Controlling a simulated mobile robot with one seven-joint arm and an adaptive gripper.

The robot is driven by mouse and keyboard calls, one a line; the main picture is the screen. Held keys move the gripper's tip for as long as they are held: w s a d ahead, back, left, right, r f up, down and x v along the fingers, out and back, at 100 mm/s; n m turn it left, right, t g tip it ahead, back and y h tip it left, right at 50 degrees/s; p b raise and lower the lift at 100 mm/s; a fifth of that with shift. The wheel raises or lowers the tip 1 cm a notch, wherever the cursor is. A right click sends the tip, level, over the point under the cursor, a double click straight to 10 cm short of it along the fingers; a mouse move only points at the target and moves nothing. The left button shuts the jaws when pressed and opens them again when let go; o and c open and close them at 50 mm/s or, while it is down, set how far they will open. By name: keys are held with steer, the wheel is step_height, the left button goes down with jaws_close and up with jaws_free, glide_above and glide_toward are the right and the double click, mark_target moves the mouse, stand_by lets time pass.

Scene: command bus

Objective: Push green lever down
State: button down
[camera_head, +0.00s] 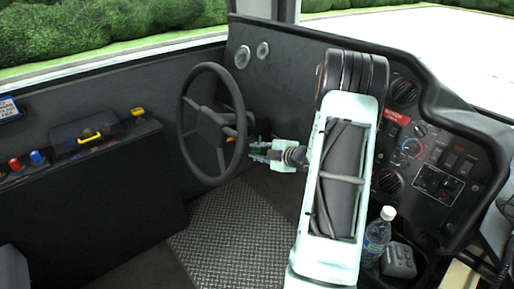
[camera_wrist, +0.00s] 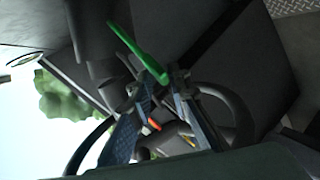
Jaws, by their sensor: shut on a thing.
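The green lever (camera_wrist: 135,48) is a bright green stalk beside the steering column in the wrist view. Its near end lies between the fingertips of my gripper (camera_wrist: 160,82). The fingers are shut on that end, and the rest of the lever sticks out beyond them. In the head view my gripper (camera_head: 257,152) is just right of the steering wheel, and the lever is mostly hidden there by the fingers.
The black steering wheel (camera_head: 186,130) stands close to the left of my gripper. A dashboard panel (camera_head: 430,160) with knobs and switches is at the right, with a water bottle (camera_head: 377,236) below it. A side console (camera_head: 75,155) stands at the left. The ribbed floor (camera_head: 230,250) is clear.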

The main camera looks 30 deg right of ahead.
steer(key=shift+s+f+b, duration=0.1)
steer(key=shift+f+b, duration=0.5)
steer(key=shift+f, duration=0.6)
steer(key=c, duration=2.2)
jaws_free()
steer(key=shift+o, duration=0.8)
steer(key=shift+w+f, duration=0.2)
steer(key=shift+f, duration=0.15)
steer(key=v, duration=1.2)
steer(key=shift+r, duration=0.3)
steer(key=shift+w, duration=0.15)
